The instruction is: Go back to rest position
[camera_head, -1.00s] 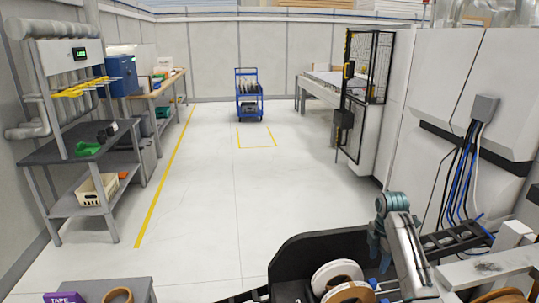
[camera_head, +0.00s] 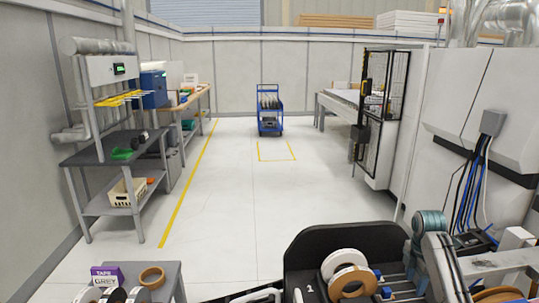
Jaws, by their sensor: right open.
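My right arm comes in at the lower right, with a teal rounded joint and grey links below it. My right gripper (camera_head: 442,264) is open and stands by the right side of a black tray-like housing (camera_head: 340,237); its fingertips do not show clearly. A white tape roll (camera_head: 342,262) and a tan tape roll (camera_head: 354,281) sit in the housing, apart from the gripper. I see nothing held. My left gripper is not in view.
A small grey table (camera_head: 172,279) at the lower left bears tape rolls and a purple box (camera_head: 107,275). A shelf unit (camera_head: 110,155) stands left, a blue cart (camera_head: 270,115) far ahead. A white machine (camera_head: 455,90) flanks the right. The middle floor is clear.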

